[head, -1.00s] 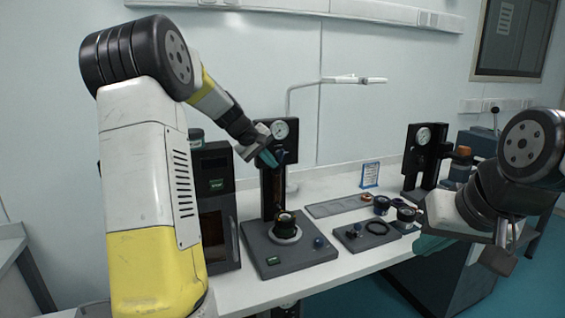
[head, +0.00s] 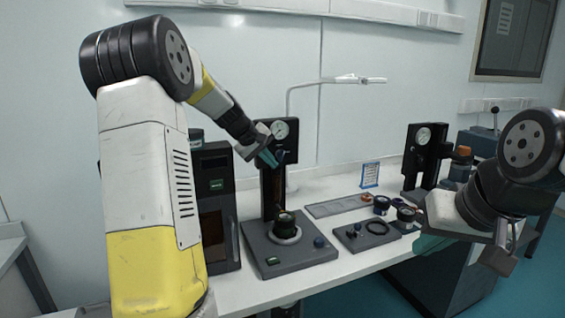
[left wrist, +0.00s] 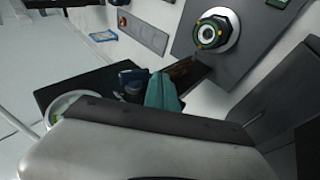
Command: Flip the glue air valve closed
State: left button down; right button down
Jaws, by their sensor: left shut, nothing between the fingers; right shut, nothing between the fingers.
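The glue station is a black column on a grey base (head: 258,262), with a round white gauge (head: 280,130) at its top. A small blue valve lever (head: 281,153) shows just below the gauge; it also shows in the left wrist view (left wrist: 133,75). My left gripper (head: 268,157) is shut and empty, its teal fingertips close beside the lever. In the left wrist view the teal fingers (left wrist: 163,92) are just right of the lever; I cannot tell whether they touch it. My right gripper (head: 430,243) is shut and empty near the bench's front edge, away from the valve.
A ringed part (head: 284,226) sits on the station's base. A dark tray (head: 352,238) with small parts and a grey mat (head: 336,207) lie to the right. A second gauge station (head: 423,136) stands further right. A dark cabinet (head: 213,162) is left of the glue station.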

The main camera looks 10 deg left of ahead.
pick_arm(q)
jog(key=shift+w+d, duration=0.1)
jog(key=shift+w+d+r, duration=0.35)
jog(key=shift+w+d, duration=0.05)
jog(key=shift+d, duration=0.1)
jog(key=shift+r, duration=0.3)
jog(key=v, duration=0.7)
jog(key=shift+s+f, duration=0.25)
jog(key=shift+s, duration=0.05)
jog(key=shift+a, duration=0.1)
